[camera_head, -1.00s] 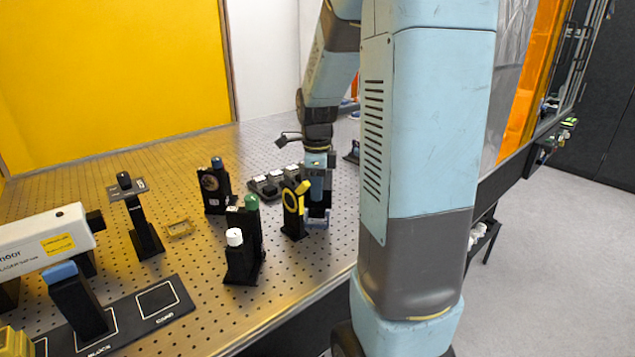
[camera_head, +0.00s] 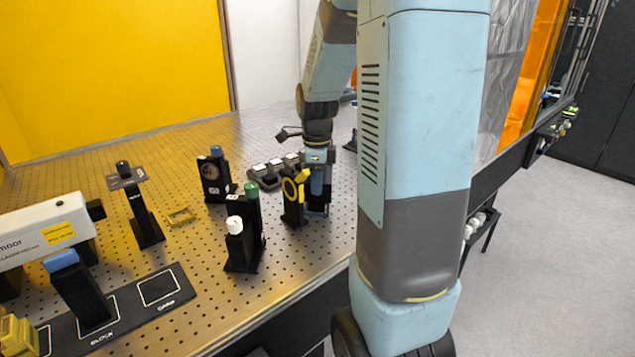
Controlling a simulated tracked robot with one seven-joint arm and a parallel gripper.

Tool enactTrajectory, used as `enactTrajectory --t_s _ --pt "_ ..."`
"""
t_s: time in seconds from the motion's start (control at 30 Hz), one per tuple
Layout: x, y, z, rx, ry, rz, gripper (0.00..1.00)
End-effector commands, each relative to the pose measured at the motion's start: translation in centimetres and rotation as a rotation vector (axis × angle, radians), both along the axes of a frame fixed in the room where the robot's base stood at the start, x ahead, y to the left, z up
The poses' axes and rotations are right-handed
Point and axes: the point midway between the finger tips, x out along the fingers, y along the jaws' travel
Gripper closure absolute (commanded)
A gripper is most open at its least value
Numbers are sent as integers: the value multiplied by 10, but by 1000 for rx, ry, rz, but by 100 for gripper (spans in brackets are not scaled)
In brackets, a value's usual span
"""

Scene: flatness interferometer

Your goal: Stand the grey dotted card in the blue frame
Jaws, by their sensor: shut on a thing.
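My gripper (camera_head: 318,182) points down at the right side of the perforated table, just behind and right of the black mount with the yellow ring. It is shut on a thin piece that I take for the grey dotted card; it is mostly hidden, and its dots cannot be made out. The blue frame (camera_head: 318,211) is a small dark-blue shape directly below the fingers, partly covered by them and the mount. I cannot tell whether the card's lower edge is inside the frame.
The yellow-ring mount (camera_head: 294,200) stands close to my gripper. Mounts with a green knob (camera_head: 251,190), white knob (camera_head: 235,226) and blue knob (camera_head: 214,178) stand to the left. Low black blocks (camera_head: 271,172) lie behind. A black mat (camera_head: 177,302) is at front left.

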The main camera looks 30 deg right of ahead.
Motion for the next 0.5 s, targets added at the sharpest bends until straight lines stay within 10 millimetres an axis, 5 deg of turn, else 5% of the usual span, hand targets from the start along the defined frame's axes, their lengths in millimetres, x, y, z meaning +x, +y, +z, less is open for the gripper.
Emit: enactTrajectory --t_s 0.5 --pt "0 0 -5 0 0 1 100"
